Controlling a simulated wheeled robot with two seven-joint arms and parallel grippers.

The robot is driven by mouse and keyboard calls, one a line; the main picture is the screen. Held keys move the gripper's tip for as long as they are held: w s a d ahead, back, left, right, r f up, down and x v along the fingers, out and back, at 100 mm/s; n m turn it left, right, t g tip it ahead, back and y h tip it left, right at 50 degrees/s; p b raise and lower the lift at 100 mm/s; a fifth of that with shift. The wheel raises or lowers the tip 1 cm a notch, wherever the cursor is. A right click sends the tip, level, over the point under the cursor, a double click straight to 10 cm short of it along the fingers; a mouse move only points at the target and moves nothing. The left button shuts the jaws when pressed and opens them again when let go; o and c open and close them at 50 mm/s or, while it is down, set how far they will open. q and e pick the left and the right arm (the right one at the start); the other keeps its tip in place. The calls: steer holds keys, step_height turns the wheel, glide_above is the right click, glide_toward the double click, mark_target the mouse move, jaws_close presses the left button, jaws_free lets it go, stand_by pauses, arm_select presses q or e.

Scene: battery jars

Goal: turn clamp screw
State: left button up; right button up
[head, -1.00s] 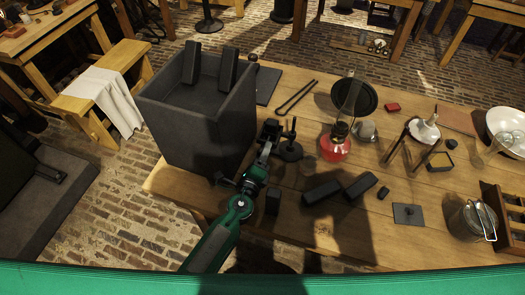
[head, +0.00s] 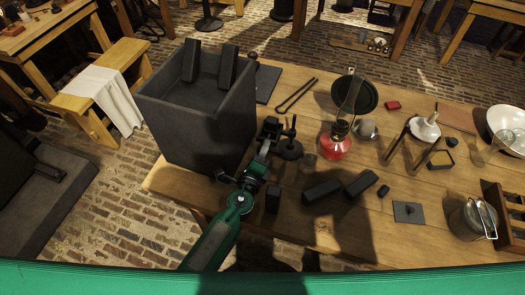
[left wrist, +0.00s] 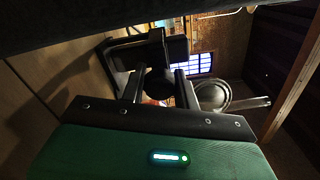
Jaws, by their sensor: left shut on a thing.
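My left gripper (head: 268,139) reaches over the table beside the big dark box. It is shut on a small dark part, which I take to be the clamp screw; in the head view the fingers and shadow largely hide it. In the left wrist view my left gripper (left wrist: 160,88) has its two fingers on either side of a dark rounded knob (left wrist: 159,82). A dark block-like part (left wrist: 176,48) shows just beyond it. A black stand with a round base and upright post (head: 288,149) is just right of the gripper. My right gripper is not in view.
The open dark box (head: 205,125) stands close on the left, with two dark blocks at its rim. A red lamp (head: 335,146) stands to the right. Dark blocks (head: 322,190) lie on the wooden table (head: 300,235). Bare wood shows along the near edge.

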arm_select(q)
steer(key=n+b, duration=0.2)
steer(key=n, duration=0.1)
steer(key=shift+f, duration=0.1)
steer(key=shift+n+b, duration=0.55)
steer(key=shift+n, duration=0.95)
steer(key=o, duration=1)
